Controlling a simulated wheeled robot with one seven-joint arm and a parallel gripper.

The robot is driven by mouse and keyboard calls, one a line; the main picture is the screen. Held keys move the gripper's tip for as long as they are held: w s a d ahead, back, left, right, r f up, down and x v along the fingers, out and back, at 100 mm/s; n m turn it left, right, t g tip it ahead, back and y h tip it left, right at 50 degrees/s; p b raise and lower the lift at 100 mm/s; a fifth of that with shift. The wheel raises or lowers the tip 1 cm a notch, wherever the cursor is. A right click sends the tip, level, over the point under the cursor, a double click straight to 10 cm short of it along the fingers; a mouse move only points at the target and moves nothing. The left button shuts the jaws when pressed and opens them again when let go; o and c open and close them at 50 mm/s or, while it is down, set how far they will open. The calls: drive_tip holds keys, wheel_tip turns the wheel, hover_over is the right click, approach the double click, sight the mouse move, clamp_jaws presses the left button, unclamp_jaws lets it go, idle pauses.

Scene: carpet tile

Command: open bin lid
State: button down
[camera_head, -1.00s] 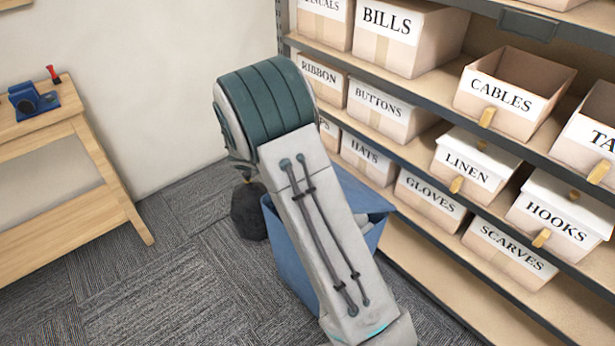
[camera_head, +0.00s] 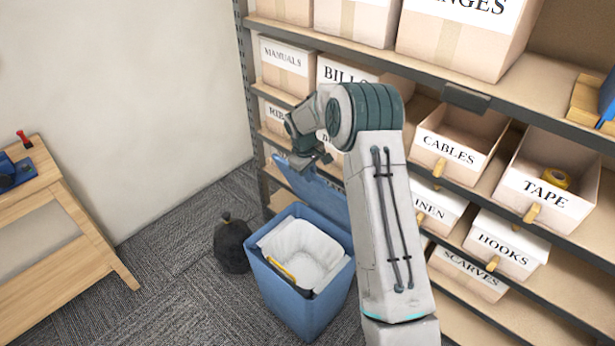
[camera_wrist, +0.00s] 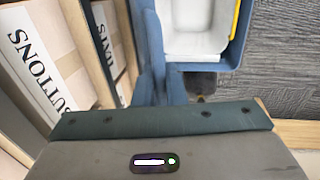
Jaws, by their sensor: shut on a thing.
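A blue bin (camera_head: 296,305) stands on the carpet in the head view, with a white liner (camera_head: 305,252) and a yellow item (camera_head: 288,275) inside. Its blue lid (camera_head: 318,197) is raised steeply at the back of the opening, on the shelf side. My gripper (camera_head: 308,163) is shut on the lid at its upper edge. The wrist view shows the bin (camera_wrist: 238,50) with its white inside and the lid (camera_wrist: 148,45) nearly edge-on. My fingertips do not show clearly there. My forearm hides part of the lid's right side.
A black bag (camera_head: 232,246) sits left of the bin. A shelf rack (camera_head: 465,97) with labelled boxes stands close behind the lid and my arm. A wooden table (camera_head: 75,235) is at left.

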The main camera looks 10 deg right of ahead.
drive_tip(key=shift+w+d+r+p, duration=0.25)
drive_tip(key=shift+w+d, duration=0.2)
drive_tip(key=shift+d, duration=0.1)
drive_tip(key=shift+w+d+r+p, duration=0.25)
drive_tip(key=shift+w+d, duration=0.2)
drive_tip(key=shift+d, duration=0.15)
drive_tip(key=shift+w+d+r+p, duration=0.2)
drive_tip(key=shift+w+d+p, duration=0.05)
drive_tip(key=shift+w+d, duration=0.25)
drive_tip(key=c, duration=1.6)
unclamp_jaws()
drive_tip(key=shift+c, duration=0.2)
wheel_tip(320, 180, up, 14)
drive_tip(key=s+a+b, duration=0.1)
drive_tip(key=a+b, duration=0.1)
drive_tip(key=shift+s+f, duration=0.25)
drive_tip(key=shift+s, duration=0.1)
